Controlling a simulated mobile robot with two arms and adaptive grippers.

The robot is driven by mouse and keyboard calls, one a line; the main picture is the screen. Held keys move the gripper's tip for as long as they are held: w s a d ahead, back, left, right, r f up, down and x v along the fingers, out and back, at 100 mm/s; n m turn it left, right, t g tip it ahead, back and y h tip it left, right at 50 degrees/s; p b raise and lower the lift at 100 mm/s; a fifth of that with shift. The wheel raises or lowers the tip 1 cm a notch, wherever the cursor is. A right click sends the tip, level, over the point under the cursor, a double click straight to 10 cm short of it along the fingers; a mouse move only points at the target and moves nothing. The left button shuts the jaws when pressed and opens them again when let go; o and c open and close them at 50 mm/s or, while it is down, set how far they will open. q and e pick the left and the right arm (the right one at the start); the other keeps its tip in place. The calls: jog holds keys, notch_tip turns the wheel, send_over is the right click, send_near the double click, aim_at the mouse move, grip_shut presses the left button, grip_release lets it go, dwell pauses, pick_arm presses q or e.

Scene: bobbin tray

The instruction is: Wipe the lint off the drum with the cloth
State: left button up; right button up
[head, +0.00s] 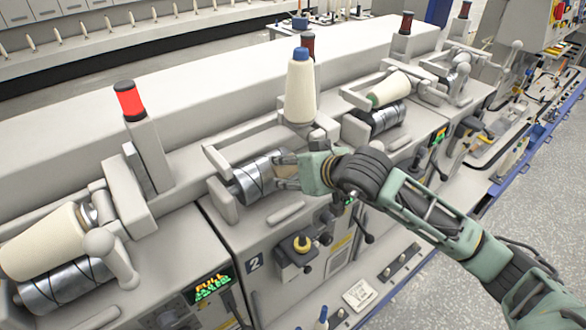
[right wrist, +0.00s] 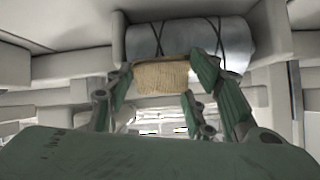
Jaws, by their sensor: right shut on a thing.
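The drum (head: 255,180) is a shiny metal cylinder with dark spiral grooves, set in the machine unit marked 2. It also shows in the right wrist view (right wrist: 235,45), across the top. My right gripper (head: 281,172) is at the right end of the drum's front in the head view. In the right wrist view it is shut on a tan ribbed cloth (right wrist: 160,76). The cloth is at the drum's lower edge and overlaps it in the picture; whether it touches is hard to tell. I can make out no lint on the drum. My left gripper is not in view.
A cream yarn cone (head: 300,92) with a blue tip stands above the drum. A red lamp post (head: 130,100) rises at the left. Neighbouring units hold yarn cones (head: 42,243) on drums.

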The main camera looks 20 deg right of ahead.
jog(key=shift+w+a+f+b, duration=0.1)
jog(key=shift+w+f+b, duration=0.1)
jog(key=shift+b, duration=0.1)
dwell(0.4)
